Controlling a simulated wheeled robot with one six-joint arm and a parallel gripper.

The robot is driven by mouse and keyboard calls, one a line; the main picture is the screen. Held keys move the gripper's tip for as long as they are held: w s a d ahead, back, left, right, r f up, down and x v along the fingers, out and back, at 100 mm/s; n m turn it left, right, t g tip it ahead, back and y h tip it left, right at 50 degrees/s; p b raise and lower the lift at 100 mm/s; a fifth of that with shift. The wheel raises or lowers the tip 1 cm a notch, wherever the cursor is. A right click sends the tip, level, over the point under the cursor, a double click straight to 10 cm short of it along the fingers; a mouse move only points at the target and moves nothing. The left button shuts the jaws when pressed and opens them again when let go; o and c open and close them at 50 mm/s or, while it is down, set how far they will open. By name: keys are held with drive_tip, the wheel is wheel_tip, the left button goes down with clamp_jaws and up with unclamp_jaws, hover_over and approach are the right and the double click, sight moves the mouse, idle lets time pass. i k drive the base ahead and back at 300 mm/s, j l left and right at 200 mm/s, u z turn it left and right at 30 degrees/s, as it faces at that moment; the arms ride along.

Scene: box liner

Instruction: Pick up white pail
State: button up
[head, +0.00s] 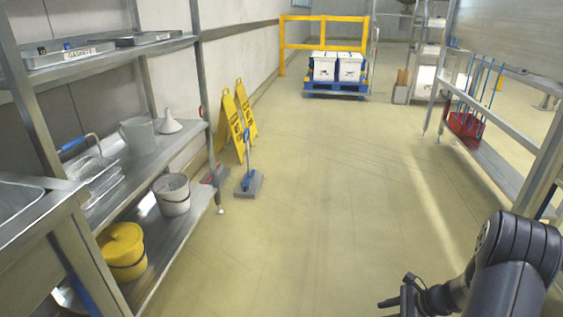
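A white pail (172,195) with a dark band and a thin handle stands upright on the lower shelf of the metal rack at left. Nothing covers it from this view. My gripper (388,303) is at the bottom edge, right of centre, far to the right of the pail and apart from it. Only part of the gripper shows, and I cannot tell whether its fingers are open or shut.
A yellow bucket (123,251) stands nearer on the same lower shelf (193,218). A jug (138,135) and funnel (169,123) sit on the shelf above. Yellow floor signs (229,125) and a blue-handled floor tool (248,183) stand beyond. The central floor (310,220) is clear.

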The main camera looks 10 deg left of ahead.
sight(173, 195)
drive_tip(key=i+u, duration=0.25)
drive_tip(key=i, duration=0.3)
drive_tip(key=i+l+u, duration=0.25)
drive_tip(key=i, duration=0.3)
drive_tip(key=i+l+u, duration=0.1)
drive_tip(key=i+u, duration=0.15)
drive_tip(key=i, duration=0.3)
drive_tip(key=i+j+u, duration=0.65)
drive_tip(key=i, duration=0.25)
drive_tip(key=i+j+u, duration=0.1)
drive_tip(key=i+u, duration=0.2)
drive_tip(key=i, duration=0.15)
